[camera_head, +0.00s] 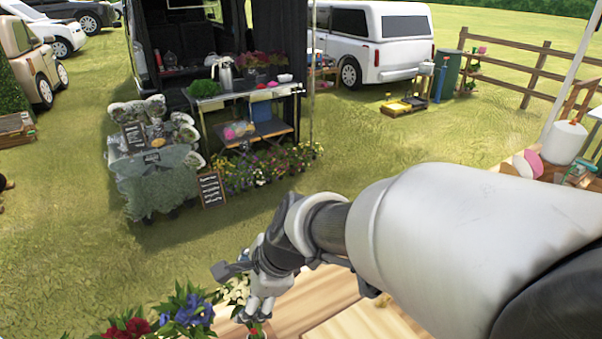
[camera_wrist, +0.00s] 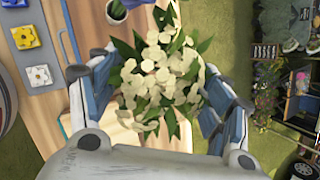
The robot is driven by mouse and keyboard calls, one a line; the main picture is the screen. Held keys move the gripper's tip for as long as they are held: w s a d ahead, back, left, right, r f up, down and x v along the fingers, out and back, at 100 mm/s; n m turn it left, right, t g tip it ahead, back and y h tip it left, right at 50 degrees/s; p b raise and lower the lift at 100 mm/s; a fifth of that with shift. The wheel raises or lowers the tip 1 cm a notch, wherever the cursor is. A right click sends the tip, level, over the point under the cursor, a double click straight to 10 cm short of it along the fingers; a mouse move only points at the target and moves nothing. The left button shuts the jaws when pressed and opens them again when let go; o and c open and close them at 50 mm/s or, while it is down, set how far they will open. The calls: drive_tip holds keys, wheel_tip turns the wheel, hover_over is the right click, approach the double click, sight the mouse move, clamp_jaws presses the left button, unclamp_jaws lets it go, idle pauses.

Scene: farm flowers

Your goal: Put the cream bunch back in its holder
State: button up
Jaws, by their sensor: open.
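The cream bunch (camera_wrist: 160,75), with pale blossoms and green leaves, fills the middle of the wrist view. In the head view it shows in part (camera_head: 238,290), just left of my gripper (camera_head: 258,308). In the wrist view my gripper (camera_wrist: 158,62) is open, with one finger on each side of the bunch. The blossoms hide the stems, and I cannot tell whether the fingers touch them. I cannot make out the bunch's holder in either view.
A blue bunch (camera_head: 190,312) and a red bunch (camera_head: 130,328) are left of my gripper. A wooden table top (camera_head: 350,325) lies below my arm. A flower stall (camera_head: 245,95) stands beyond on grass.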

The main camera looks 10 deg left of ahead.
drive_tip(key=p+v, duration=0.3)
drive_tip(key=v, duration=0.7)
drive_tip(key=s+d+n+t+h, duration=0.1)
drive_tip(key=s+d+n, duration=0.2)
drive_tip(key=d, duration=0.5)
drive_tip(key=s+d+r+n+t+h, duration=0.1)
drive_tip(key=s+d+n, duration=0.3)
drive_tip(key=d, duration=0.5)
drive_tip(key=s+d+n+h, duration=0.3)
drive_tip(key=d+n, duration=0.3)
drive_tip(key=d, duration=0.3)
drive_tip(key=shift+s+r+n+t, duration=0.3)
drive_tip(key=shift+s+n+t, duration=0.1)
drive_tip(key=shift+s, duration=0.15)
